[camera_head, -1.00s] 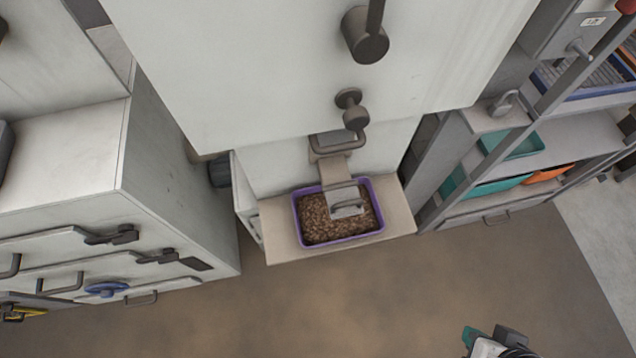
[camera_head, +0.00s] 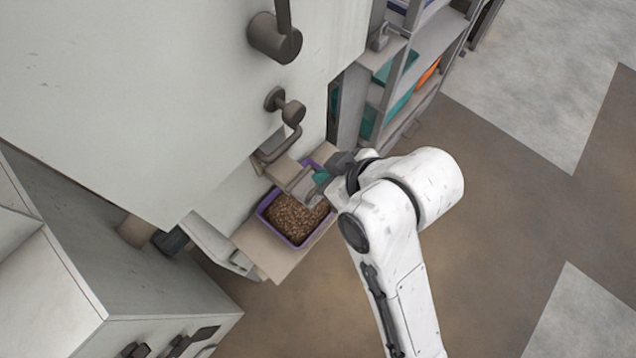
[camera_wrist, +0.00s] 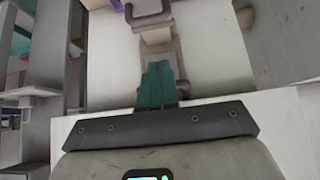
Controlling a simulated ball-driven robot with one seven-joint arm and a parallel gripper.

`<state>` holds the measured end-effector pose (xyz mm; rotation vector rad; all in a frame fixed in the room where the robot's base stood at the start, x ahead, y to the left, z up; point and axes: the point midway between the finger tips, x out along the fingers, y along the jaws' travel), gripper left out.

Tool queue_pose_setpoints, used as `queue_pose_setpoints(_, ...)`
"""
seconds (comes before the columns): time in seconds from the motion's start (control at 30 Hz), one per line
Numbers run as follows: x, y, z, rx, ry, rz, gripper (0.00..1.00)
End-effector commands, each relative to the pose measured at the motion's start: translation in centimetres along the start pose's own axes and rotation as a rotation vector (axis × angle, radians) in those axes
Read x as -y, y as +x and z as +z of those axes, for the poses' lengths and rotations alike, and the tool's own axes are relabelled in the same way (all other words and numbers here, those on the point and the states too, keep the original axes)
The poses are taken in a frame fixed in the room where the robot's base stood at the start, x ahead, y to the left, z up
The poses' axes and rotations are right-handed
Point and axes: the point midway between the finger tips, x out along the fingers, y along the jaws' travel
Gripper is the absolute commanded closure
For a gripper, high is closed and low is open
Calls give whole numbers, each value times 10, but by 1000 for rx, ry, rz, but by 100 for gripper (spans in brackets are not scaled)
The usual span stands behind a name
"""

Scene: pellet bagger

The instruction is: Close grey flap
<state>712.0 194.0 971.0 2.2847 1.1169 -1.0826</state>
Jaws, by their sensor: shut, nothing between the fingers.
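The grey flap (camera_head: 282,170) sits at the outlet low on the front of the pale machine, above a purple tray (camera_head: 268,237) of brown pellets. It slopes outward over the tray, and its lower end with a handle is partly hidden by my gripper (camera_head: 320,178). My gripper has teal fingers, shut and empty, beside the flap's handle; I cannot tell if they touch. In the wrist view the shut fingers (camera_wrist: 157,82) point toward a beige-grey part with a grey handle (camera_wrist: 148,18) at the top edge.
The tray rests on a ledge (camera_head: 262,255) of the machine. Dark knobs (camera_head: 275,38) stick out above the outlet. A shelf rack (camera_head: 400,90) with teal and orange bins stands to the right. Pale cabinets (camera_head: 120,270) stand at lower left. The brown floor is clear.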

Motion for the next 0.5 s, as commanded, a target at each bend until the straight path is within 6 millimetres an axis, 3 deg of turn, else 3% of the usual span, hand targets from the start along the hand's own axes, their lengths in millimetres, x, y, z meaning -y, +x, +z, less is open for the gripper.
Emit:
queue_pose_setpoints(0.17, 1, 35, 1, 3, -1, -1, 100)
queue_pose_setpoints(0.3, 0, 47, 18, 4, 1, 0, 100)
queue_pose_setpoints(0.5, 0, 57, 28, 1, 0, 1, 100)
